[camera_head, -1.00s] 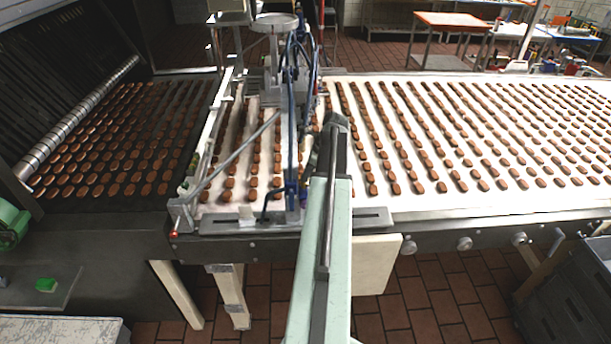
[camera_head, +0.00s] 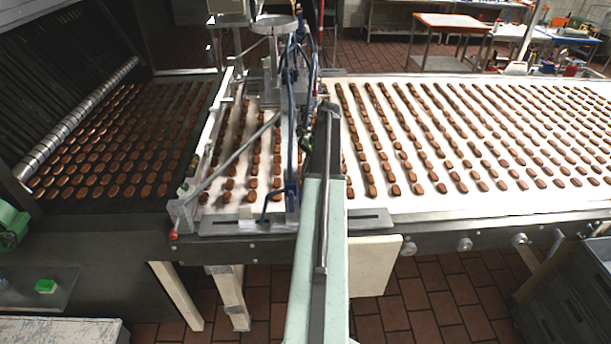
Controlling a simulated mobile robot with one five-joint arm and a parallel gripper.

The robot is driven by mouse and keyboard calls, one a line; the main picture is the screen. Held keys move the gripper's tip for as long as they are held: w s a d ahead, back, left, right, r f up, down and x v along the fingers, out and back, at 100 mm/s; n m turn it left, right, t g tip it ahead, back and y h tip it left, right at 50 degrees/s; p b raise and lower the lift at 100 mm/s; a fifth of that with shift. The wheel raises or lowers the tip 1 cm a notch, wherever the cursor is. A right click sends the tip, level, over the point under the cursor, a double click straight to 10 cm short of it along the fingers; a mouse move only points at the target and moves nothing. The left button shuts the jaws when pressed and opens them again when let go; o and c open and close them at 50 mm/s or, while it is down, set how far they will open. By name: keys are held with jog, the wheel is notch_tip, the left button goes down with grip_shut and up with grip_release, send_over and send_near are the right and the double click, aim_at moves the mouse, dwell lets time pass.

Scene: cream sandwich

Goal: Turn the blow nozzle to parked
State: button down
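The depositing machine (camera_head: 272,60) stands across the belt, with blue hoses, thin metal rods and a round metal plate on top. I cannot tell which of its small parts is the blow nozzle. A slanted rod (camera_head: 235,155) runs down its front left, and a red-tipped end (camera_head: 174,235) sits at its lower left corner. My pale green arm reaches from the bottom middle towards the machine's right side, its dark far end beside the hoses. My gripper's fingers do not show; they seem hidden behind the arm and hoses.
Rows of brown biscuits lie on the white belt (camera_head: 420,203) to the right and on the dark belt at left. A metal front rail (camera_head: 470,226) with knobs runs below. Grey crates (camera_head: 565,300) stand at lower right. The tiled floor between is open.

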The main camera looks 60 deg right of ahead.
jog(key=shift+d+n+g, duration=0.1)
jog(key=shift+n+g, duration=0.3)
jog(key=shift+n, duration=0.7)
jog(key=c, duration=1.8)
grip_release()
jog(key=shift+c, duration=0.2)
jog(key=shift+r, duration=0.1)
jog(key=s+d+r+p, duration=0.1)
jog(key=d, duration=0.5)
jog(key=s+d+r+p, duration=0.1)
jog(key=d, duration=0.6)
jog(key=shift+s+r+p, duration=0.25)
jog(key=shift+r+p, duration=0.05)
jog(key=shift+p, duration=0.05)
